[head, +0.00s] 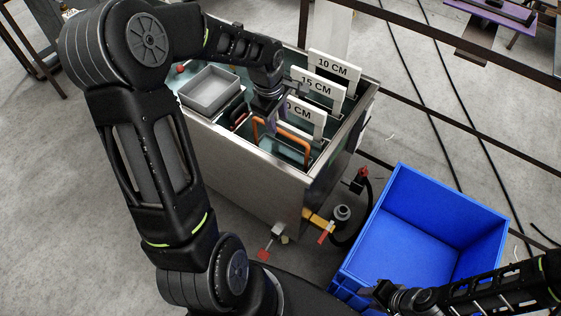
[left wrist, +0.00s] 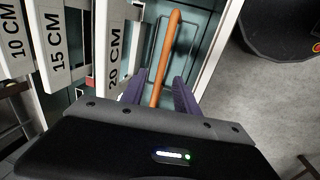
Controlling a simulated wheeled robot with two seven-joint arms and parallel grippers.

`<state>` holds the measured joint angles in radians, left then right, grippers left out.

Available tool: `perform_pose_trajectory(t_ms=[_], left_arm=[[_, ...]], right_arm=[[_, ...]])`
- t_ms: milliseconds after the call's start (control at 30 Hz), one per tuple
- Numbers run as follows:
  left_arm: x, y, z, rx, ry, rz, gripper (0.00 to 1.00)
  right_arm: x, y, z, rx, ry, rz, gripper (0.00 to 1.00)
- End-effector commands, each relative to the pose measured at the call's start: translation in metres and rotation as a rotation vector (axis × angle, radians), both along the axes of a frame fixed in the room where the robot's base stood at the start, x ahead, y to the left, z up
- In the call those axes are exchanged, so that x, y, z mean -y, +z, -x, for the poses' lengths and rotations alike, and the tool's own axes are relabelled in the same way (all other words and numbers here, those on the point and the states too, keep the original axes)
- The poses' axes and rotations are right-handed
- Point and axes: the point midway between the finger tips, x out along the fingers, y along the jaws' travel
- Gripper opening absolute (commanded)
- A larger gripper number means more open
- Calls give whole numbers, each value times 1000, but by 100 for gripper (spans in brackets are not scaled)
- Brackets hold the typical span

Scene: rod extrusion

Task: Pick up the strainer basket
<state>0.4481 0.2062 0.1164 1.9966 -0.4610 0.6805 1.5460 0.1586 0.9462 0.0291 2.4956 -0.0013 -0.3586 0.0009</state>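The strainer basket's orange handle (head: 282,138) stands up inside the metal tank, near its front wall; the basket below it is mostly hidden. In the left wrist view the orange handle (left wrist: 166,58) runs between the purple fingers of my left gripper (left wrist: 160,92). There is a gap on both sides of the handle, so the gripper is open. In the head view my left gripper (head: 266,112) is over the tank, close to the handle. My right gripper (head: 380,292) is at the lower right by the blue crate, and its fingers are too unclear to read.
The metal tank (head: 250,170) holds white depth signs, such as the 15 CM sign (head: 318,84), beside the handle. A grey tray (head: 209,90) sits at its left end. An empty blue crate (head: 428,225) stands to the right. A valve (head: 342,213) is between them.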

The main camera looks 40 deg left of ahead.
Motion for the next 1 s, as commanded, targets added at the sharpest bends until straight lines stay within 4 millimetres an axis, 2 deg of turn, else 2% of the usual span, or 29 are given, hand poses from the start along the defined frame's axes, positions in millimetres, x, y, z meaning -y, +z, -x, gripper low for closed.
perform_pose_trajectory(t_ms=[100,467,800,1000], left_arm=[[0,-10,-2,-1,-1,1,37],[0,-14,-2,-1,-1,1,37],[0,-58,-10,-2,-1,1,37],[1,-61,-11,1,-1,0,37]], right_arm=[[0,0,0,0,0,0,34],[0,1,0,0,0,0,34],[0,6,0,0,0,0,34],[0,5,0,0,0,0,34]])
